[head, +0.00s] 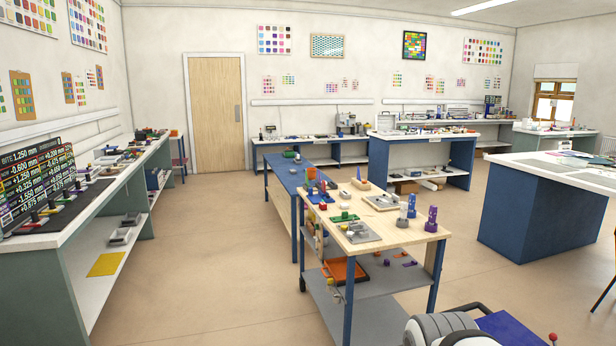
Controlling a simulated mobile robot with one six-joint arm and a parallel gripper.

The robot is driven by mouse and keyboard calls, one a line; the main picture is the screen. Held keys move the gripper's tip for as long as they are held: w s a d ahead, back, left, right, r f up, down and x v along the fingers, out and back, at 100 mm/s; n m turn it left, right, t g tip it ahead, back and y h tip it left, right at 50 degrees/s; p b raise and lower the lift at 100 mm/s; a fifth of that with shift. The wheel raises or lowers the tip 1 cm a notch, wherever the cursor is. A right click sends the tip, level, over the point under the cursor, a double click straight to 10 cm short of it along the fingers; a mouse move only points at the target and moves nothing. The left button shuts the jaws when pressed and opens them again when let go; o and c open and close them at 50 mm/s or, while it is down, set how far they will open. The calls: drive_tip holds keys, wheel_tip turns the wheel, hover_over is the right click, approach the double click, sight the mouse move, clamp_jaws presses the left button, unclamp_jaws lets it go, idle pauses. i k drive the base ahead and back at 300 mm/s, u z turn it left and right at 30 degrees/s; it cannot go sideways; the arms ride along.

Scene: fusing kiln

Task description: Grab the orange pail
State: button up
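No orange thing in the head view is clearly a pail. A small orange object (174,133) sits on a small stand left of the door, too small to tell its shape. An orange tray-like thing (336,274) lies on the cart's lower shelf, flat and open rather than pail-shaped. My gripper is not in this view.
The wooden-topped cart (421,233) stands mid-room, with a blue table (284,173) behind it. A long bench (95,207) runs along the left. A blue-sided white table (540,215) is at right. Open floor (205,270) lies between bench and cart. A grey machine (447,330) is at bottom right.

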sight(311, 172)
drive_tip(key=z, duration=0.05)
drive_tip(key=k, duration=1.05)
drive_tip(key=u, duration=0.4)
drive_tip(key=i, duration=1.5)
drive_tip(key=u, duration=0.35)
drive_tip(key=i, duration=1.55)
drive_tip(key=u, duration=0.2)
drive_tip(key=i, duration=4.8)
drive_tip(key=z, duration=0.45)
drive_tip(key=i, duration=1.5)
drive_tip(key=z, duration=0.7)
